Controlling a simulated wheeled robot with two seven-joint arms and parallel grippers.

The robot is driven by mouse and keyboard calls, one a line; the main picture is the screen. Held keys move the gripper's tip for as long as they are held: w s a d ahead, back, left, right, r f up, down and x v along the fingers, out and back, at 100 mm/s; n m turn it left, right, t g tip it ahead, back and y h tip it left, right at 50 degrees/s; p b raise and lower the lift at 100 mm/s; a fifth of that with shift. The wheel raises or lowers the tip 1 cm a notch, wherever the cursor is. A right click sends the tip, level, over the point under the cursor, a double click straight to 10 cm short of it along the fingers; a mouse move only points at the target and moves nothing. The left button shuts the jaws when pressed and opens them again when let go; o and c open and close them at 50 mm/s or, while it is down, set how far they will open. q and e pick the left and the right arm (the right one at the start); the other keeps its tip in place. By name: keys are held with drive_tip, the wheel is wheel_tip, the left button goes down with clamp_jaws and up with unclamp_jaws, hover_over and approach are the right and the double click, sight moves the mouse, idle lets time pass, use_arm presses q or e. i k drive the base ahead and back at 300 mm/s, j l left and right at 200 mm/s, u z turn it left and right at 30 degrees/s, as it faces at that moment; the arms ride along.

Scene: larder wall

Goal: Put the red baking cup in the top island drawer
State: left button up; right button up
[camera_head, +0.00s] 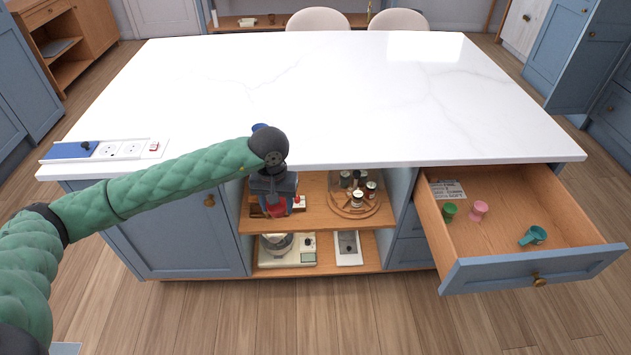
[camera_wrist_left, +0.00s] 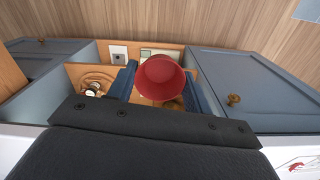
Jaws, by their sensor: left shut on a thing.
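My left gripper (camera_head: 273,195) is in front of the island's open shelves, just below the countertop edge. It is shut on the red baking cup (camera_head: 276,209), which is mostly hidden behind the fingers in the head view. The top island drawer (camera_head: 528,280) stands pulled open at the right. A green cup (camera_head: 449,212), a pink cup (camera_head: 479,210) and a teal cup (camera_head: 533,236) are inside it. My right gripper is not in view.
The white island top (camera_head: 330,95) is mostly clear. The upper shelf (camera_head: 318,219) holds a round wooden tray (camera_head: 339,203) with several jars. A kitchen scale (camera_head: 288,251) stands on the lower shelf. A card (camera_head: 448,189) lies at the drawer's back left.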

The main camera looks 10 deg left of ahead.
sight(480, 246)
drive_tip(key=l+z, duration=0.15)
drive_tip(key=z, duration=0.9)
drive_tip(key=l, duration=0.4)
drive_tip(key=i+l, duration=0.15)
drive_tip(key=l, duration=0.25)
drive_tip(key=l+z, duration=0.1)
drive_tip(key=l, duration=0.25)
drive_tip(key=i+l, duration=0.15)
drive_tip(key=l, duration=0.25)
